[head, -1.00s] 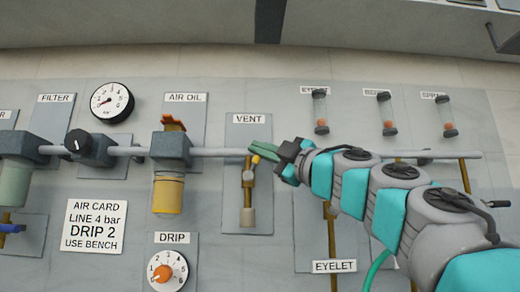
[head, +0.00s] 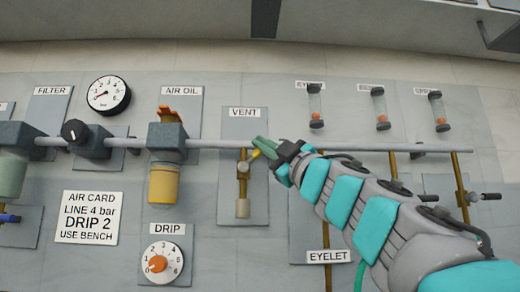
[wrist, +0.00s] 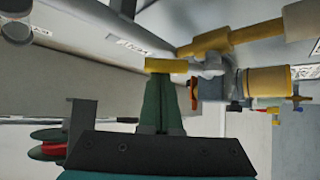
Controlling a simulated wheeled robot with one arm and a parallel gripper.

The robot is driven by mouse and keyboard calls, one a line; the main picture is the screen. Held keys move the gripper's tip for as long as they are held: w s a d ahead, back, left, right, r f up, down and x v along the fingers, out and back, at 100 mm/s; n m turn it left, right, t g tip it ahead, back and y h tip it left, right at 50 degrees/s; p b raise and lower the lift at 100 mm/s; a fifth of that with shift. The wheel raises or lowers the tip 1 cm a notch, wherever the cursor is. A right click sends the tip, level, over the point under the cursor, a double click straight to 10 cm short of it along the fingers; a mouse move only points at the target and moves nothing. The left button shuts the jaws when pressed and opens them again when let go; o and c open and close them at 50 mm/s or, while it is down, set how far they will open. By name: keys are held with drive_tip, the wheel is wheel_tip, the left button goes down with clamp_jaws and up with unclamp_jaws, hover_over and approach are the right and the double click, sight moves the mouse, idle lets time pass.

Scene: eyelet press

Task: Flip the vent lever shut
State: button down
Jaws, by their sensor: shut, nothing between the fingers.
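The vent lever is a small yellow handle (head: 255,154) on the brass vent valve (head: 243,168), under the VENT label (head: 244,112). In the head view it slants up and right from the valve towards my fingers. My gripper (head: 263,149) is shut and empty, just right of the valve, with its green fingertips at the lever's outer end. In the wrist view the yellow lever (wrist: 168,66) lies across the tips of my green fingers (wrist: 158,98). It looks very close to them; I cannot tell whether they touch.
A grey air pipe (head: 340,147) runs across just above the valve. The yellow-bowled air oil unit (head: 163,184) stands to the left, with the drip dial (head: 162,262) below it. The eyelet pipe (head: 327,232) passes behind my arm. The panel below the vent valve is clear.

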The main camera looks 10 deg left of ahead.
drive_tip(key=m+t+h+b, duration=0.1)
drive_tip(key=m+t, duration=0.1)
drive_tip(key=f+m+t+h+b, duration=0.1)
drive_tip(key=m+t+b, duration=0.1)
drive_tip(key=m, duration=0.1)
drive_tip(key=d+f+m+t+h+b, duration=0.1)
drive_tip(key=m+t+b, duration=0.1)
drive_tip(key=m, duration=0.1)
drive_tip(key=shift+w+f+t, duration=0.15)
drive_tip(key=shift+w+t, duration=0.1)
drive_tip(key=shift+t, duration=0.05)
drive_tip(key=shift+d+f+b, duration=0.2)
drive_tip(key=shift+b, duration=0.45)
drive_tip(key=shift+d+f, duration=0.1)
drive_tip(key=shift+f, duration=0.3)
drive_tip(key=shift+w+f+h, duration=0.1)
drive_tip(key=shift+f+h, duration=0.3)
drive_tip(key=shift+f, duration=0.05)
drive_tip(key=shift+r, duration=0.1)
